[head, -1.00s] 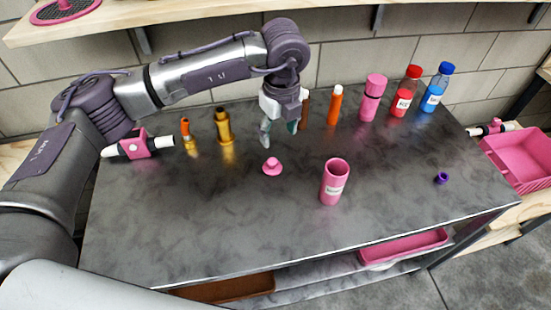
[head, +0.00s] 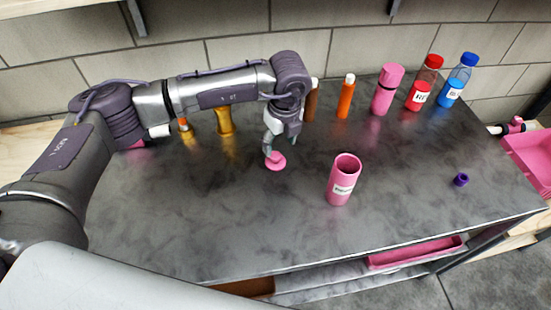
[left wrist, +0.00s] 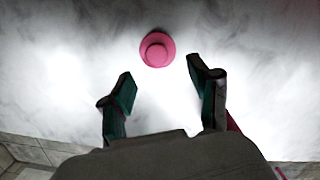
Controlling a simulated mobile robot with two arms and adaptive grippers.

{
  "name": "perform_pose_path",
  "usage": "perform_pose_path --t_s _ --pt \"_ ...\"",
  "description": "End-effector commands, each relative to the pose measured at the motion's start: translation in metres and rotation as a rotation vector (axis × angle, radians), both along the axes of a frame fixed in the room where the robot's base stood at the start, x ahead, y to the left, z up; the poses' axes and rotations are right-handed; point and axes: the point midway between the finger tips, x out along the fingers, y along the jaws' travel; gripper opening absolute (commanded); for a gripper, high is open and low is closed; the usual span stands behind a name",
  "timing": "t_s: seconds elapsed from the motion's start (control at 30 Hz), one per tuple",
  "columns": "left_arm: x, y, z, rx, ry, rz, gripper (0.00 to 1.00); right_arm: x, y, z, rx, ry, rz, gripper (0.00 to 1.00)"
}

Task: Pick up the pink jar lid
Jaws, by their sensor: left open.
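The pink jar lid (head: 277,162) lies on the dark grey tabletop, a small disc with a raised knob. In the left wrist view the lid (left wrist: 157,49) sits just beyond my fingertips, roughly in line with the gap between them. My left gripper (head: 271,148) is open and empty, low over the table right by the lid, and partly overlaps it in the head view. In the left wrist view both fingers of the left gripper (left wrist: 160,72) are spread apart. The open pink jar (head: 343,181) stands upright to the right of the lid. My right gripper is not seen.
A closed pink jar (head: 386,90), a red bottle (head: 421,85), a blue bottle (head: 459,81), an orange bottle (head: 346,97) and a gold bottle (head: 225,121) stand along the back. A small purple cap (head: 461,180) lies at right. The table's front is clear.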

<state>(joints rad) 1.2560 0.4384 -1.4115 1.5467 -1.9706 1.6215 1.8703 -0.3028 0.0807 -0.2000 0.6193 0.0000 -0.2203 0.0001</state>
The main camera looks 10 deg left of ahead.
Motion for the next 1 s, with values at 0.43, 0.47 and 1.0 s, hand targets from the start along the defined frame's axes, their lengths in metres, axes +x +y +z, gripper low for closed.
perform_pose_path --t_s 0.43,0.47,1.0 --pt "0.003 0.011 -0.046 0.001 0.004 0.000 0.61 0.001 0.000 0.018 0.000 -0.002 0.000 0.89" --pt "0.004 0.011 -0.051 0.001 0.002 0.000 0.61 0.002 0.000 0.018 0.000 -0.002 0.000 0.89" --pt "0.005 0.012 -0.065 -0.001 -0.001 -0.002 0.35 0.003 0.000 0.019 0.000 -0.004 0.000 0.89"
